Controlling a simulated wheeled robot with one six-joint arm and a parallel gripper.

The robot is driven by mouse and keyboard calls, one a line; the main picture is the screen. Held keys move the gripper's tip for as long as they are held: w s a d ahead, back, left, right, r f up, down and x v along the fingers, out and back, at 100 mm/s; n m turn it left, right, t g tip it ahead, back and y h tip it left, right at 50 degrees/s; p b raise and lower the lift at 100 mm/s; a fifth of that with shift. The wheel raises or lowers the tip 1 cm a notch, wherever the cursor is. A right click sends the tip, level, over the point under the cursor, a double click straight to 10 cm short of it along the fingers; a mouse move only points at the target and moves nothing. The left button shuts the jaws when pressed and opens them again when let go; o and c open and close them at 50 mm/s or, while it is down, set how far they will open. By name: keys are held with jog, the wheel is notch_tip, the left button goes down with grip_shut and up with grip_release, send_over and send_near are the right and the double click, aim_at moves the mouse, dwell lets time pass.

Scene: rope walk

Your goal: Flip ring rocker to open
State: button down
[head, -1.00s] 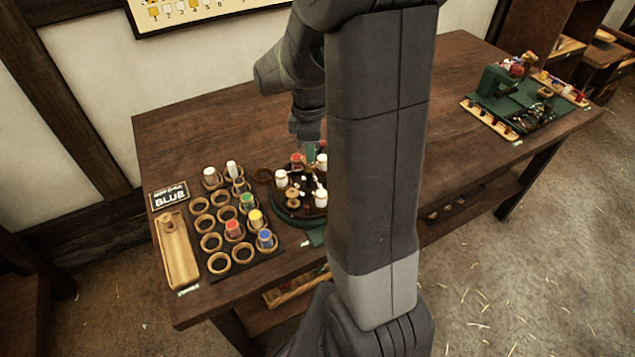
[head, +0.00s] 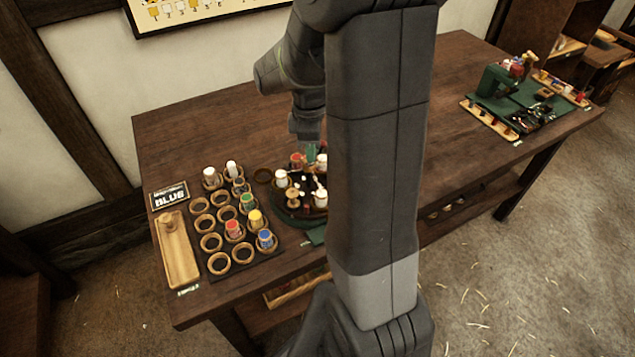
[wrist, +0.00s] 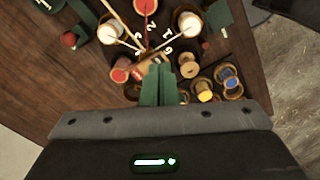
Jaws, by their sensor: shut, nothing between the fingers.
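My gripper (wrist: 158,85) has green fingers pressed together with nothing between them. In the wrist view it is over the near part of a round dark stand with spools and numbers. In the head view, the fingers (head: 311,152) point down at the back of this green-rimmed round stand (head: 285,213). White spools (wrist: 107,32) and a red spool (wrist: 120,73) stand around it, with pale and red strands between them. A small tan piece (wrist: 150,66) lies just beyond the fingertips, partly hidden by them. I cannot tell which part is the ring rocker or its position.
Left of the stand is a dark rack of wooden rings (head: 219,262), some holding coloured spools. A green machine (head: 494,82) stands at the table's right end. The back of the table is clear.

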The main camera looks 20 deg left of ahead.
jog(key=shift+f+b, duration=0.75)
jog(key=shift+f, duration=0.25)
dwell(0.3)
notch_tip(320, 180, up, 8)
jog(key=p, duration=0.6)
dwell(0.4)
jog(key=shift+f, duration=0.1)
notch_tip(320, 180, down, 8)
jog(key=b, duration=0.6)
jog(key=shift+r, duration=0.25)
